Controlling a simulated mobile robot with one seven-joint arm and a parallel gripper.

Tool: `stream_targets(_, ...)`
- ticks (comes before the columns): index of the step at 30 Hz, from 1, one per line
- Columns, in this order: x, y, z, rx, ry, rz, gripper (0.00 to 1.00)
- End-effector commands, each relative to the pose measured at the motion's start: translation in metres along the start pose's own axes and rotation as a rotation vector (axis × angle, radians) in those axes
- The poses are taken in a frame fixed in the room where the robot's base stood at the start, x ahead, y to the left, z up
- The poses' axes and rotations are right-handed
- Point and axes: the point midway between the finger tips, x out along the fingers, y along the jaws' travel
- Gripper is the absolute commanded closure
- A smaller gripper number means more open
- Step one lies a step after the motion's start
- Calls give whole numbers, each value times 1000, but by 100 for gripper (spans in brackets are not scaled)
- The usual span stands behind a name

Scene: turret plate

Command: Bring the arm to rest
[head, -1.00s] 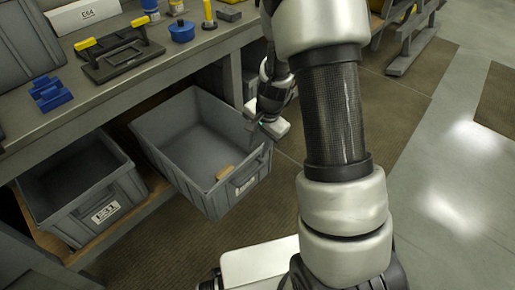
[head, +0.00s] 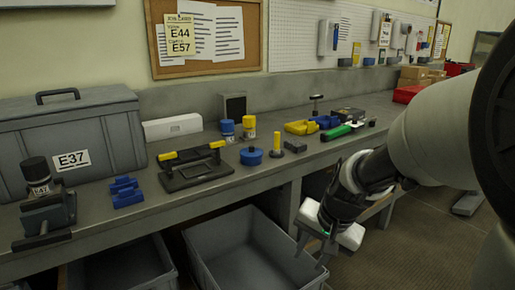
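My gripper (head: 312,250) hangs at the right in the head view, in front of the bench edge and above the right side of a grey bin. Its two fingers point down and stand apart, with nothing seen between them. My arm crosses the right side of the view. A black plate with yellow-tipped handles (head: 195,167) lies on the bench, well left of the gripper.
The grey workbench (head: 105,222) holds a grey case marked E37 (head: 70,140), blue blocks (head: 125,191), a blue round knob (head: 251,156) and a black-topped part marked E47 (head: 38,180). The pulled-out grey bin (head: 205,268) is below. Floor shows at right.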

Motion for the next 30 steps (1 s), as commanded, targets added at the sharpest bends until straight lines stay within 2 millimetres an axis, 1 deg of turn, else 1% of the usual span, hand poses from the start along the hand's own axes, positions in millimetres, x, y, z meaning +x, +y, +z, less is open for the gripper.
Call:
stream_targets(1,-28,-1,10,-69,30,-13,67)
stream_targets(3,-58,2,26,-165,60,-14,67)
stream_targets(6,-90,11,46,-278,101,-3,67)
stream_targets(9,-112,20,62,-365,138,13,67)
stream_targets(12,-128,30,75,-433,169,32,67)
stream_targets(20,-156,54,104,-572,244,91,67)
stream_targets(21,-171,51,101,-577,243,95,67)
stream_targets(26,-204,40,94,-573,238,94,67)
stream_targets(29,-226,34,91,-572,238,93,67)
stream_targets(30,-237,30,89,-572,238,93,67)
